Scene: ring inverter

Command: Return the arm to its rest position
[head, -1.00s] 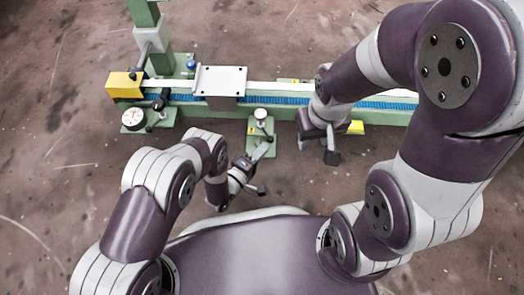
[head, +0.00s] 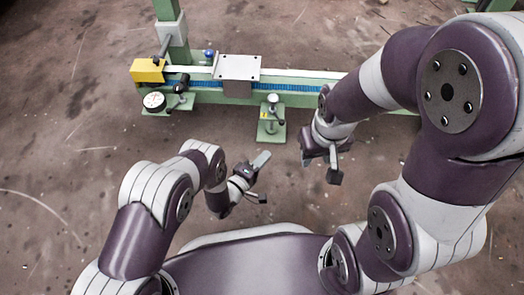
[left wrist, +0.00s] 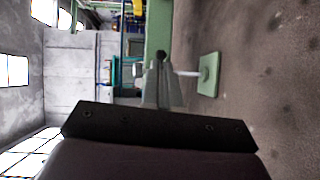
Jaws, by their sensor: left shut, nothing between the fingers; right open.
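My left gripper (head: 262,160) is in the lower middle of the head view, low in front of the bench. Its fingers are shut together and empty; the left wrist view shows them (left wrist: 163,88) side by side with nothing held. My right gripper (head: 307,158) is to its right, hanging below my right forearm; it is open, and its fingertips are partly hidden. A small green stand (head: 271,130) with a grey post lies just beyond the left gripper, apart from it in the head view. The stand's base (left wrist: 208,74) also shows in the left wrist view.
A long green bench with a blue strip (head: 300,87) runs across the back. On it are a grey plate (head: 237,67), a yellow block (head: 148,70) and a green column (head: 172,20). A round dial (head: 154,101) sits at its front left. The brown floor is clear at left.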

